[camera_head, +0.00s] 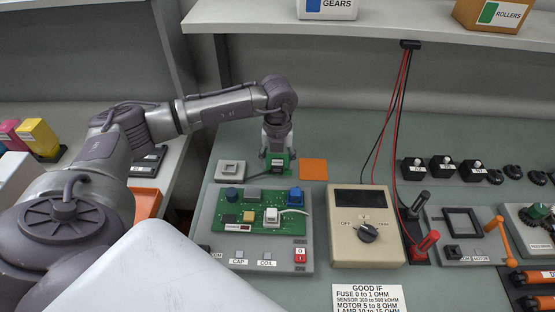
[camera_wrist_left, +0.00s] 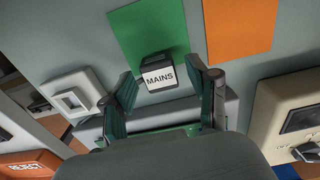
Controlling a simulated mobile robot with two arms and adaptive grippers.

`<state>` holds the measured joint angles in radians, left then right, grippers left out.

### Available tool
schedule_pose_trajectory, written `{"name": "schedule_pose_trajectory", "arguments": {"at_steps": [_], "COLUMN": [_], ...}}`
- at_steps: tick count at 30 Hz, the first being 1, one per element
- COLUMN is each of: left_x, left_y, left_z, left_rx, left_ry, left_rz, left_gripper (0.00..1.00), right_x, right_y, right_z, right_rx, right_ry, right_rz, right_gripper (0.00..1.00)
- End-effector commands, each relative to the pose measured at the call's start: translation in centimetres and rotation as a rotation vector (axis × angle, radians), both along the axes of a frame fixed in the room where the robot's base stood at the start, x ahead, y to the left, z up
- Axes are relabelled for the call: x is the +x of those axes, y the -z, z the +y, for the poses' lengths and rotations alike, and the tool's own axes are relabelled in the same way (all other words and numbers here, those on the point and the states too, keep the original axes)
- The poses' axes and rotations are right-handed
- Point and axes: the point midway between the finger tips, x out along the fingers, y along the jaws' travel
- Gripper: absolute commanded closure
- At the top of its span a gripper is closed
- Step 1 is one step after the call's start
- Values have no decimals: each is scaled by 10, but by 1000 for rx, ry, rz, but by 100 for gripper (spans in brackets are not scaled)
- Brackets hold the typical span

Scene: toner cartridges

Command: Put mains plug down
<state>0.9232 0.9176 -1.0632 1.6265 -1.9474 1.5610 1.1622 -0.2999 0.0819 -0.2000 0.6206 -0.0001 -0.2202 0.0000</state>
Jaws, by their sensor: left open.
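The mains plug (camera_wrist_left: 158,76), a dark block with a white face marked MAINS, sits on the green mat (camera_wrist_left: 150,28) near its lower edge in the left wrist view. My left gripper (camera_wrist_left: 160,72) is open, with one finger on each side of the plug and visible gaps between. In the head view my left gripper (camera_head: 278,158) points down over the green mat and hides most of it and the plug. My right gripper is not in view.
An orange mat (camera_head: 314,169) lies right of the green one, and a grey socket box (camera_head: 230,171) stands to the left. A circuit board fixture (camera_head: 258,262) and a beige meter (camera_head: 366,256) stand in front. A shelf (camera_head: 400,22) hangs over the back.

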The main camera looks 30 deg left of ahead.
Motion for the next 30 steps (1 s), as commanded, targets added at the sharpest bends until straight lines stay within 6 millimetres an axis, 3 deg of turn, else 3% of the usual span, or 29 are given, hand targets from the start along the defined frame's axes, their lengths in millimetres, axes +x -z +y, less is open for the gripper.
{"name": "schedule_pose_trajectory", "arguments": {"at_steps": [5, 18, 24, 30], "left_x": [1, 1, 1, 0], "left_y": [-19, -107, -122, -123], "left_z": [0, 0, 0, 0], "left_rx": [-2, 0, 0, 0], "left_ry": [0, 0, 0, 0], "left_rz": [-5, -5, -1, 0], "left_gripper": [41, 41, 41, 41], "right_x": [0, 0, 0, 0], "right_y": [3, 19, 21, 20], "right_z": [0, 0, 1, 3], "right_rx": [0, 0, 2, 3], "right_ry": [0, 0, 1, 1], "right_rz": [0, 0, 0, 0], "right_gripper": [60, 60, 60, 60]}}
